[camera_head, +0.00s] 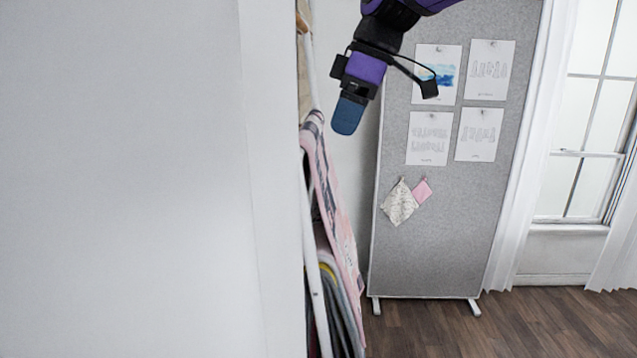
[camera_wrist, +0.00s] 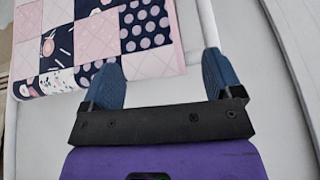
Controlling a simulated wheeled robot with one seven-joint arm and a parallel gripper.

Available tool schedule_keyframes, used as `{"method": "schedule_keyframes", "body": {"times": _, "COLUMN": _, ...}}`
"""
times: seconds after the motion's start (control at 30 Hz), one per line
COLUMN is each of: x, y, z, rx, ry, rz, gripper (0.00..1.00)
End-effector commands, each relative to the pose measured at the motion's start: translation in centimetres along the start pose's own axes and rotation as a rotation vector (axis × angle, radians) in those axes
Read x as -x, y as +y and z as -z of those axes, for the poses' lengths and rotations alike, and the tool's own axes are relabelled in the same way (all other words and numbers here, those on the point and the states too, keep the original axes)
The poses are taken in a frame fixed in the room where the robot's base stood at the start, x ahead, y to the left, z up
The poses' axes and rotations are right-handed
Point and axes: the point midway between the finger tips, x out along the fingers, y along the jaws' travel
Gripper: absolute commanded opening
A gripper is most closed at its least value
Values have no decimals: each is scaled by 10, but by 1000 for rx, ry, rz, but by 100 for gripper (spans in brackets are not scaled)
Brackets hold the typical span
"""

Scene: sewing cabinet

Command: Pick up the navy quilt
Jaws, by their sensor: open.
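In the head view a pink and dark patterned cloth (camera_head: 326,175), which looks like the same quilt, hangs steeply over a white rack. My gripper (camera_wrist: 160,78) is open and empty, with blue fingertips apart. In the wrist view its left finger overlaps the quilt's lower edge and its right finger is beyond the quilt's right edge; I cannot tell whether they touch it. In the head view my gripper (camera_head: 348,117) is just above and right of the cloth's top.
A white rack bar (camera_head: 316,265) and more folded cloths (camera_head: 340,305) show below the quilt. A large white panel (camera_head: 140,180) blocks the left of the head view. A grey pinboard (camera_head: 440,245) stands behind my gripper. Wooden floor (camera_head: 540,325) is clear at right.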

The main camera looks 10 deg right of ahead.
Motion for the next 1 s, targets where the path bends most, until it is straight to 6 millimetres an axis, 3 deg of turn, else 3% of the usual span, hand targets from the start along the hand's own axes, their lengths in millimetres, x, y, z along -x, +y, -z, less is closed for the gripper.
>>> {"method": "schedule_keyframes", "body": {"times": 0.17, "x": -9, "y": 1, "z": 5, "rx": 19, "ry": 0, "rz": 7, "gripper": 85}}
{"method": "schedule_keyframes", "body": {"times": 0.7, "x": -74, "y": 0, "z": 4, "rx": 16, "ry": -2, "rz": 6, "gripper": 85}}
{"method": "schedule_keyframes", "body": {"times": 1.0, "x": -98, "y": 1, "z": 4, "rx": 16, "ry": -1, "rz": 5, "gripper": 85}}
